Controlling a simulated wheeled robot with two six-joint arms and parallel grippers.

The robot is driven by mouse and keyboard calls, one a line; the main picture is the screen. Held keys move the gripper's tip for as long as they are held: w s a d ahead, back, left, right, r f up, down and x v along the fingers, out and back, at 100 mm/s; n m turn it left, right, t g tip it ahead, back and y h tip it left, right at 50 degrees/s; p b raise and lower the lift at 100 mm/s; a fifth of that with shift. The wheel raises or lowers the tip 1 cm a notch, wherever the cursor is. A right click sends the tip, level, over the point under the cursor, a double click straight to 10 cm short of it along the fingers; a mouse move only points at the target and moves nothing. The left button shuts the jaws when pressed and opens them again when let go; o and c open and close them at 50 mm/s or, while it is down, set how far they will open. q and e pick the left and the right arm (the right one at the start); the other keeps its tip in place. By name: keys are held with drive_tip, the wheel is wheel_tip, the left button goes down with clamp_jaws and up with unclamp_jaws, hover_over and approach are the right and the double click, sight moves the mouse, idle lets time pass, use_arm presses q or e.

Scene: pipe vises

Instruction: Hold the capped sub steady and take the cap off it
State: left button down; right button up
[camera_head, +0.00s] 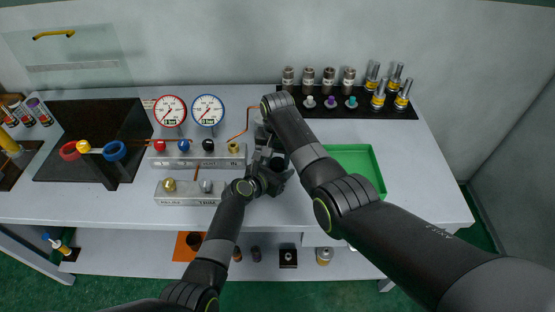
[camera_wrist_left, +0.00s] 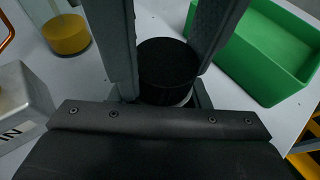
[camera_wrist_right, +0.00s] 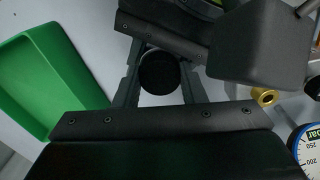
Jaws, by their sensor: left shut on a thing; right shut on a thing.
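The capped sub shows in the left wrist view as an upright cylinder with a broad black cap (camera_wrist_left: 167,62) and a pale lower edge. My left gripper (camera_wrist_left: 165,97) is shut around its lower part. In the right wrist view the cap is a black disc (camera_wrist_right: 160,72) between the fingers of my right gripper (camera_wrist_right: 160,92), which is shut on it from above. In the head view the left gripper (camera_head: 275,172) and right gripper (camera_head: 266,147) meet at mid-table. There they hide most of the sub. I cannot see whether the cap's thread is engaged.
The green tray (camera_head: 376,163) stands close on the right. A manifold block (camera_head: 220,160) with red (camera_head: 170,110) and blue (camera_head: 208,110) gauges is on the left, a smaller block (camera_head: 190,198) in front. A black rack (camera_head: 395,112) with several fittings is behind. The front right table is clear.

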drive_tip(key=o, duration=1.1)
drive_tip(key=shift+c, duration=0.2)
drive_tip(key=shift+a+r, duration=0.1)
wheel_tip(320, 180, up, 4)
drive_tip(key=shift+r, duration=0.15)
drive_tip(key=shift+c, duration=0.2)
wheel_tip(320, 180, up, 2)
drive_tip(key=m, duration=0.3)
drive_tip(key=shift+m, duration=0.3)
drive_tip(key=shift+c, duration=0.2)
drive_tip(key=r+m, duration=0.1)
drive_tip(key=m, duration=0.2)
drive_tip(key=shift+r, duration=0.15)
drive_tip(key=shift+f, duration=3.9)
drive_tip(key=shift+c, duration=0.4)
